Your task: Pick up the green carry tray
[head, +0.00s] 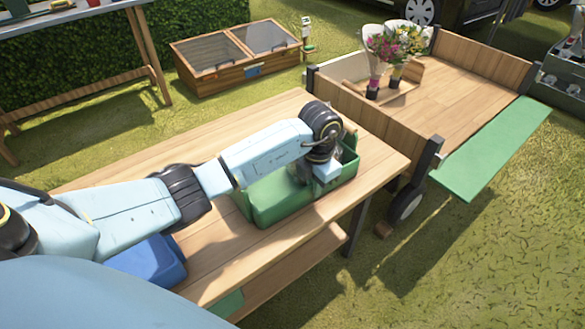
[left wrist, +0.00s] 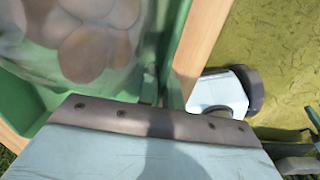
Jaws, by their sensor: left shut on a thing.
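The green carry tray (head: 262,202) sits on the wooden table, near its right end. My left gripper (head: 326,178) reaches down over the tray and is shut on its green wall or handle; my arm hides which. In the left wrist view the tray's green side (left wrist: 178,45) runs just ahead of the gripper. A clear bag of brown rounded things (left wrist: 92,38) lies inside the tray there. The arm covers part of the tray in the head view. My right gripper does not show in either view.
A blue bin (head: 148,262) is on the table at the left, below my arm. The table (head: 335,212) has bare wood around the tray. A wooden cart (head: 445,100) with two bouquets (head: 378,55) stands beyond the table's right end. A cold frame (head: 235,62) stands behind.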

